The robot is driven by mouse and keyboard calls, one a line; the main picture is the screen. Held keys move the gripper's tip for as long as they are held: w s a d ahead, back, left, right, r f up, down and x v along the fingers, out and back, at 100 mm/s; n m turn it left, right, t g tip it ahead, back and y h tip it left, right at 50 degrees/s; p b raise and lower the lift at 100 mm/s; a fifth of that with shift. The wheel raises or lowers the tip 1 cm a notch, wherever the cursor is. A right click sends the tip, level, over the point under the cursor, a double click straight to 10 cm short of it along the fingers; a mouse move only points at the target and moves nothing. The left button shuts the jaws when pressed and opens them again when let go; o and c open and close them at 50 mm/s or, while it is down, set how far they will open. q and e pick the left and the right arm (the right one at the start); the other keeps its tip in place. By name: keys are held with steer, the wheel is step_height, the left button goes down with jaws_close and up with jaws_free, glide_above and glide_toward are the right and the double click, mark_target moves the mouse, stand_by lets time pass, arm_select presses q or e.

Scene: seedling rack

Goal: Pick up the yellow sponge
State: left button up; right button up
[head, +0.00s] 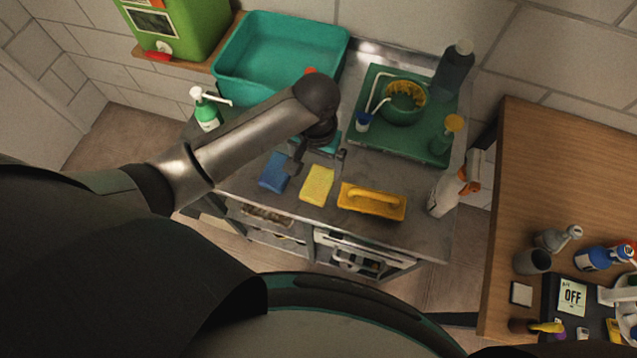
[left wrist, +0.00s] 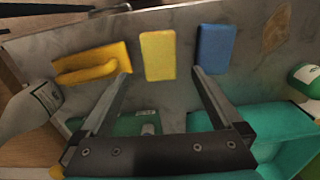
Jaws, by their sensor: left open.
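The yellow sponge (head: 317,185) lies flat on the grey counter near its front edge, between a blue sponge (head: 275,172) and a yellow-orange float with a handle (head: 371,201). My left gripper (head: 319,162) is above the counter just behind the yellow sponge, empty. In the left wrist view the yellow sponge (left wrist: 158,55) lies beyond and between the two spread fingertips of the left gripper (left wrist: 160,72), not touched by them. The blue sponge (left wrist: 215,48) is near the right finger and the float (left wrist: 92,63) near the left. My right gripper is not in view.
A teal basin (head: 275,60) and a green tray (head: 400,140) with a green pot (head: 405,103) stand behind. A green soap bottle (head: 206,112) is at the left, a white spray bottle (head: 447,190) at the right. A wooden table (head: 540,180) stands right.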

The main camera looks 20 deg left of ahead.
mark_target(317, 185)
arm_select(q)
step_height(317, 185, down, 9)
steer(key=shift+f+b, duration=0.1)
steer(key=shift+b, duration=0.6)
steer(key=c, duration=1.2)
steer(key=shift+o, duration=0.2)
step_height(317, 185, up, 20)
steer(key=p, duration=0.3)
steer(key=a+f+n+b, duration=0.1)
steer(key=a+f+b, duration=0.3)
steer(key=b, duration=1.6)
steer(key=shift+a+f, duration=0.4)
steer(key=shift+a, duration=0.3)
